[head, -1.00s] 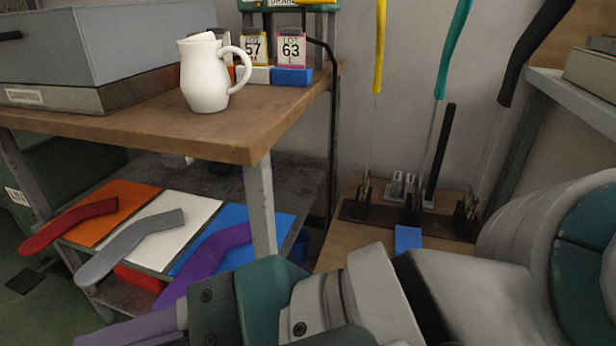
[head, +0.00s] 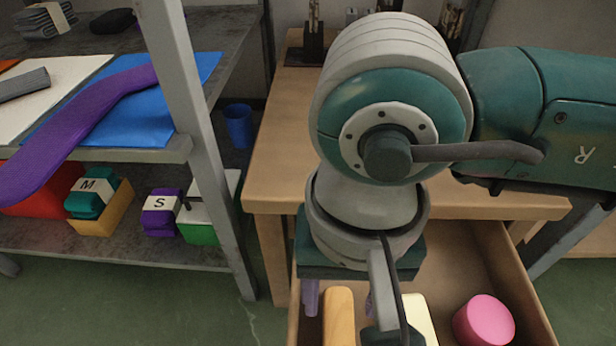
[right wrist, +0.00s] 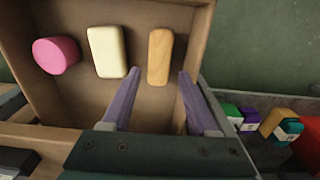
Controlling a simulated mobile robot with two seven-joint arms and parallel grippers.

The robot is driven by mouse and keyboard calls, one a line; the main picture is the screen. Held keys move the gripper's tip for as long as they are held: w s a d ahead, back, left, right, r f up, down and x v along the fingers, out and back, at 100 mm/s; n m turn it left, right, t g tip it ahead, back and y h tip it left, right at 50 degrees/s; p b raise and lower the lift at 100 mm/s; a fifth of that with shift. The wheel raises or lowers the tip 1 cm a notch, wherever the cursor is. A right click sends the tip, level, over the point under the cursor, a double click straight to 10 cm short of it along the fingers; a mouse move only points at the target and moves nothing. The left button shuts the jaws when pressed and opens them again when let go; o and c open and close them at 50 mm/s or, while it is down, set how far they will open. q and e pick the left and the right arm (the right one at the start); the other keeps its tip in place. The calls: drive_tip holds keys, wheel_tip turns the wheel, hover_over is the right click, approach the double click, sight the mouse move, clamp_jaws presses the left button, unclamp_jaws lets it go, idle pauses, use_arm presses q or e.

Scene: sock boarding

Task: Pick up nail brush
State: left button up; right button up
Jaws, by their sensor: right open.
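A tan wooden block with rounded ends (head: 338,318), which looks like the nail brush, lies in an open drawer; no bristles show. It also shows in the right wrist view (right wrist: 160,56). My right gripper (right wrist: 160,74) is open and points down at the drawer, one purple finger on each side of the block in that view. I cannot tell how far above the block the fingertips are. In the head view my right gripper (head: 340,298) is partly hidden by its own arm. My left gripper is not in view.
In the drawer (head: 518,290), a cream block (right wrist: 107,52) lies beside the wooden one, and a pink cylinder (head: 483,322) lies farther along. The wooden desk top (head: 275,165) is above the drawer. A metal shelf post (head: 200,150) stands to the left.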

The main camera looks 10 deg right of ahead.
sight(339, 327)
drive_tip(key=shift+f+b, duration=0.45)
drive_tip(key=shift+f, duration=0.45)
drive_tip(key=f+b, duration=0.3)
drive_tip(key=f, duration=0.1)
drive_tip(key=shift+s+f, duration=0.1)
drive_tip(key=shift+s, duration=0.1)
drive_tip(key=shift+w, duration=0.1)
drive_tip(key=shift+c, duration=0.6)
clamp_jaws()
